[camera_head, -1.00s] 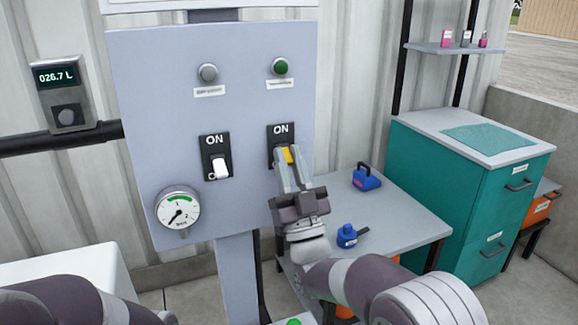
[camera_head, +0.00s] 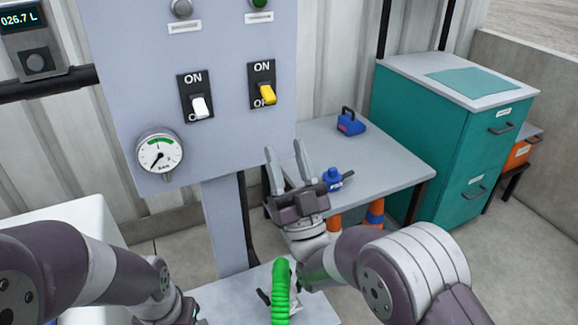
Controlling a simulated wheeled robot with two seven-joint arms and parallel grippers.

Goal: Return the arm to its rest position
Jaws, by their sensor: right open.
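My right gripper (camera_head: 286,167) is open and empty. It points up, in front of the grey side table and below the control panel (camera_head: 120,60), apart from the switches. The yellow switch (camera_head: 267,94) has its lever tilted down toward the OFF mark. The white switch (camera_head: 199,108) to its left also has its lever down. My left arm (camera_head: 90,265) comes in at the lower left; its fingers are hidden below the frame's edge.
A grey table (camera_head: 385,160) holds a blue padlock-like item (camera_head: 350,122) and a blue valve (camera_head: 333,178). A green hose (camera_head: 281,290) rises at the bottom centre. A teal cabinet (camera_head: 420,140) stands right. A gauge (camera_head: 160,152) is on the panel.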

